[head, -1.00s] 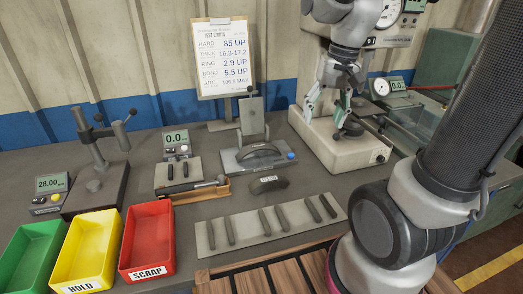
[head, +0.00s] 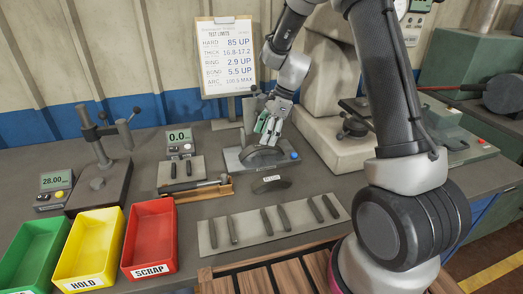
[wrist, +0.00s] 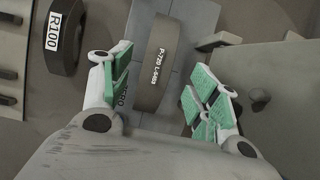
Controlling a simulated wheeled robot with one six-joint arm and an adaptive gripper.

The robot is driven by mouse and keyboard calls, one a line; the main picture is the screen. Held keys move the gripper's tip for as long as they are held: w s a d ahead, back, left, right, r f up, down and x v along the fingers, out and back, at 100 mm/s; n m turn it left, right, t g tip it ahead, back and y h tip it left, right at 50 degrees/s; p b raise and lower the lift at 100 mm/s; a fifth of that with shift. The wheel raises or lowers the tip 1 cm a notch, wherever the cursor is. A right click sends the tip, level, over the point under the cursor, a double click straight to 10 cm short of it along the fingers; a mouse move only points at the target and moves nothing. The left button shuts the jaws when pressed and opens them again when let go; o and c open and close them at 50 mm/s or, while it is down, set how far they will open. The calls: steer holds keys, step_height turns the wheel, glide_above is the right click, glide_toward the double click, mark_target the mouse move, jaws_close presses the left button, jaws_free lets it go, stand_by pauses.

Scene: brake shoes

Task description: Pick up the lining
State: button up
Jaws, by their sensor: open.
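The lining (head: 263,154), a dark curved piece, lies on a grey fixture plate (head: 285,163) in the middle of the bench. In the wrist view the lining (wrist: 158,62) carries a white printed code and stretches away between my two fingers. My gripper (head: 268,128) is open above the lining in the head view. In the wrist view my gripper (wrist: 156,92) has its green-padded fingers spread, one on each side of the lining, with a gap on both sides. The lining's near end is close to the gripper body.
A dark curved block labelled R100 (head: 271,185) lies just in front of the fixture. A light mat (head: 262,243) with several dark bars is nearer. Green (head: 33,245), yellow (head: 90,240) and red (head: 149,230) bins stand at left. A pale machine base (head: 330,145) stands right of the fixture.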

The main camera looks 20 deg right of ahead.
mark_target(262, 146)
steer(key=x, duration=0.5)
steer(key=shift+s+d+f, duration=0.15)
steer(key=shift+d+f, duration=0.05)
steer(key=c, duration=1.2)
